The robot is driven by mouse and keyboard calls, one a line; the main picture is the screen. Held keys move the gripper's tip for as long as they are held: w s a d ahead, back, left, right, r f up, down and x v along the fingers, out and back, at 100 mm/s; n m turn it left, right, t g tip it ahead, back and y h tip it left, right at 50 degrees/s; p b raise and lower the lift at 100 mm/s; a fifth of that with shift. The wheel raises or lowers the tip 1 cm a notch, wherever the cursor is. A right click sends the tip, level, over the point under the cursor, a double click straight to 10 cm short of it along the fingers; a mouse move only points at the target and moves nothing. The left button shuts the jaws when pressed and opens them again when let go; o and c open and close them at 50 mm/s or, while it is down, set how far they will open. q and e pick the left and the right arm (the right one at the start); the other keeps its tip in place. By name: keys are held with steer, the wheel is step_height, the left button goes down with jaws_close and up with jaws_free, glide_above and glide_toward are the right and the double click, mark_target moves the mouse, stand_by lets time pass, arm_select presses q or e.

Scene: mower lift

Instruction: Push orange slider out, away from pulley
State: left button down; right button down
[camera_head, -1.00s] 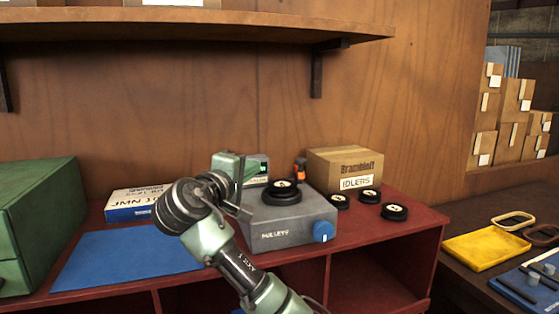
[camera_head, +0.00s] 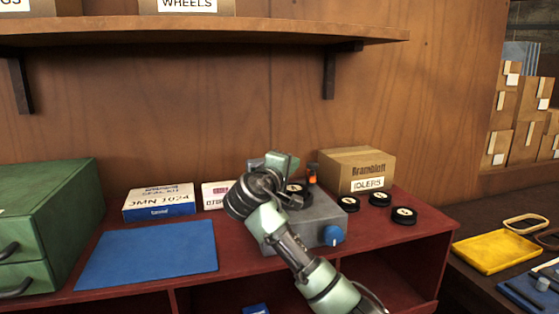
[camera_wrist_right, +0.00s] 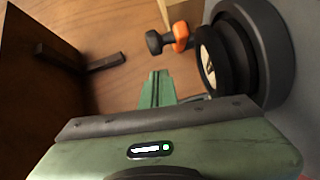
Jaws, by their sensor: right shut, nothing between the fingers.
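The orange slider (camera_head: 312,178) has a dark knob and stands behind the black pulley (camera_head: 299,187) on the grey device. In the right wrist view the slider (camera_wrist_right: 181,36) is at top centre, just left of the pulley (camera_wrist_right: 228,55). My right gripper (camera_head: 287,172) is at the device's left rear, partly covering the pulley in the head view. Its fingers (camera_wrist_right: 158,88) are shut and empty. In the wrist view they appear below the slider and left of the pulley, with a visible gap to the slider. My left gripper is not in view.
The grey device has a blue knob (camera_head: 333,235) at its front right. Several black idlers (camera_head: 380,199) and an IDLERS box (camera_head: 358,171) stand to the right. A blue mat (camera_head: 148,254) lies clear at left, before white boxes (camera_head: 160,202). A wooden wall rises behind.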

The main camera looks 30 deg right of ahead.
steer(key=shift+s+d, duration=0.55)
steer(key=shift+s, duration=0.1)
steer(key=shift+w+f, duration=0.1)
